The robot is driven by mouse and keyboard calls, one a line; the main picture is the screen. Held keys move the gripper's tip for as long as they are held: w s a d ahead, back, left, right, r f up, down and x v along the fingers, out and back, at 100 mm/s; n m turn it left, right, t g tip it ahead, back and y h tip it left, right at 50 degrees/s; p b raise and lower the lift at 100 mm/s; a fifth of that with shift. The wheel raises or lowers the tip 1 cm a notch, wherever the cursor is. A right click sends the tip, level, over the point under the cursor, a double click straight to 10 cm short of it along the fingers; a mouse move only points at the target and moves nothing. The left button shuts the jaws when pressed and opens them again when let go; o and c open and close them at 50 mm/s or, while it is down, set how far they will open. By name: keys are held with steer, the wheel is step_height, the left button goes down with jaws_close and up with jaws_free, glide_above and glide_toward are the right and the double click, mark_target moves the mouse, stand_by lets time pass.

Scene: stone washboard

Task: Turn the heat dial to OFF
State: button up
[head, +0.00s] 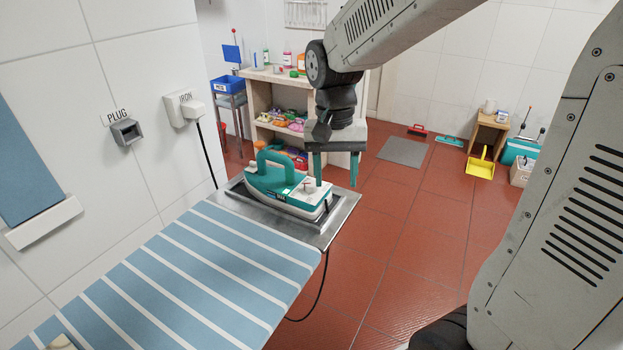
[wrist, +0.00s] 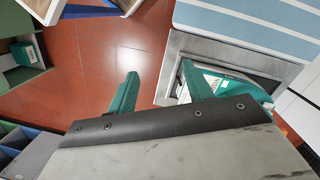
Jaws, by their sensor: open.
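A teal and white iron (head: 285,190) rests on the metal plate (head: 335,222) at the end of the ironing board. It also shows in the wrist view (wrist: 240,88), partly hidden by my right finger. A small dial-like piece (head: 308,186) shows on the iron's top towards its right end; its setting is too small to read. My gripper (head: 336,180) is open and empty, fingers pointing down, above and just right of the iron's right end. In the wrist view my gripper's fingers (wrist: 160,78) are spread, with the red floor between them and the right one over the iron.
The blue-striped board (head: 200,270) fills the lower left. A white box marked IRON (head: 184,108) and a grey socket marked PLUG (head: 127,132) are on the wall. A shelf (head: 262,105) with bottles and coloured items stands behind the iron. Red floor (head: 410,240) is open to the right.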

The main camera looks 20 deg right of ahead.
mark_target(311, 183)
steer(key=w+f+m, duration=0.1)
steer(key=w+m, duration=0.1)
steer(key=w, duration=0.1)
steer(key=w+f+m, duration=0.1)
steer(key=w, duration=0.2)
steer(key=w+f+m, duration=0.1)
steer(key=w+m, duration=0.1)
steer(key=w, duration=0.2)
steer(key=shift+d+f+m, duration=0.2)
steer(key=shift+f+m, duration=0.1)
steer(key=w+m, duration=0.1)
steer(key=w+r+m+t, duration=0.1)
steer(key=shift+w+r+m, duration=0.1)
steer(key=shift+w+m, duration=0.2)
steer(key=shift+w, duration=0.05)
steer(key=shift+w+m, duration=0.15)
steer(key=shift+m, duration=0.55)
step_height(311, 183, down, 8)
steer(key=shift+r, duration=0.15)
steer(key=c, duration=1)
